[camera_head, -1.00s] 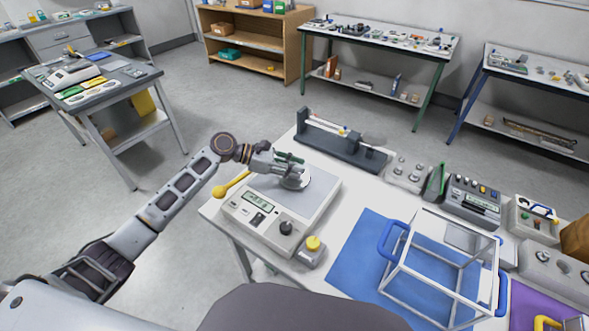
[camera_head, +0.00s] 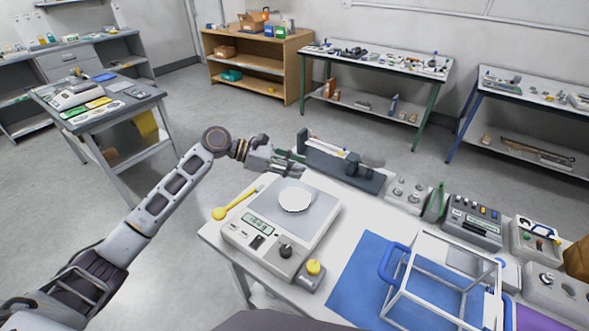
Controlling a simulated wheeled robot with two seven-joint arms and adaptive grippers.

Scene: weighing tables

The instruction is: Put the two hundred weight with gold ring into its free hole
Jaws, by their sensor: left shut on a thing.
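My left gripper (camera_head: 298,163) reaches in from the left, at the left end of a long dark block (camera_head: 338,170) at the back of the white table. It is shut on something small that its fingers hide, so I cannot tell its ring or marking. A light strip and small items show along the block; its holes are too small to make out. I cannot pick out the two hundred weight with gold ring. The scale (camera_head: 262,238) stands in front with a bare-looking white disc (camera_head: 295,199) on its plate. My right gripper is not in view.
A yellow spoon-like tool (camera_head: 235,204) lies by the scale's left side. A yellow-topped button box (camera_head: 312,273) stands at its front right. A blue mat (camera_head: 352,291) with a white-framed box (camera_head: 440,270) lies right. Grey boxes (camera_head: 407,190) stand behind the mat.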

